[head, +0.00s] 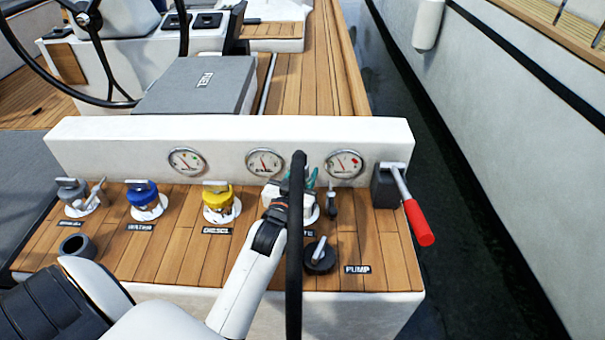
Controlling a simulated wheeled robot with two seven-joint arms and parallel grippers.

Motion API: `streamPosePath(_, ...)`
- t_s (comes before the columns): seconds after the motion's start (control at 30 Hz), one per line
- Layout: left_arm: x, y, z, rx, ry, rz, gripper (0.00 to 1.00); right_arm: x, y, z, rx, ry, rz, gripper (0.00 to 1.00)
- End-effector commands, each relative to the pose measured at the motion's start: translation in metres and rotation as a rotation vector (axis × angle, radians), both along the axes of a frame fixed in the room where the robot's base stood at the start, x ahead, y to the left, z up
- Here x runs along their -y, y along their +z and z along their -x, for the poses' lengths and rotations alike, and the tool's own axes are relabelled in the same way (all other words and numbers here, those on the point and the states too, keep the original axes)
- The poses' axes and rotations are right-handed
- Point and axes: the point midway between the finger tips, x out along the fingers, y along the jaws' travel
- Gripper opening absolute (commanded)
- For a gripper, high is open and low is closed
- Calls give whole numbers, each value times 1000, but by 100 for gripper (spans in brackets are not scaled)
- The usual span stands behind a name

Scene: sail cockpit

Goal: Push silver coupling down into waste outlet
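My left arm comes in from the lower left, and its gripper (300,180) is at the waste outlet (311,213). Teal fingertip parts show on both sides of a black hose (296,250). The hose arches over the gripper and hangs down in front of it, past the console's front edge. The outlet shows only as bits of white base, and its label is mostly covered by the hose. The silver coupling is hidden behind the hose and gripper, so I cannot tell how it sits in the outlet or whether the fingers grip it. My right gripper is not in view.
Grey (72,190), blue (146,198) and yellow (220,200) capped fittings stand in a row to the left. A black cap (320,257) lies near the pump label. A red-handled lever (418,222) is at right. A dark ring (77,245) lies at left.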

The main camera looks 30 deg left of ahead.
Motion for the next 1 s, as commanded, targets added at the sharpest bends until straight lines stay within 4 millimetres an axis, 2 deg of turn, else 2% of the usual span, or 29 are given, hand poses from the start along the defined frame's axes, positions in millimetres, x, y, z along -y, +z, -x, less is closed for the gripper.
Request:
streamPosePath(0.07,0,-1,0,4,0,-1,2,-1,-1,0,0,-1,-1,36)
streamPosePath(0.1,0,0,0,4,0,-1,46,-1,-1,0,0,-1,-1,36)
streamPosePath(0.13,0,0,0,3,0,-1,48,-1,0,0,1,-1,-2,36)
streamPosePath(0.47,1,-2,3,-3,0,1,48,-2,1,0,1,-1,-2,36)
streamPosePath(1.0,10,-1,45,-3,0,1,48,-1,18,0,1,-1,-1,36)
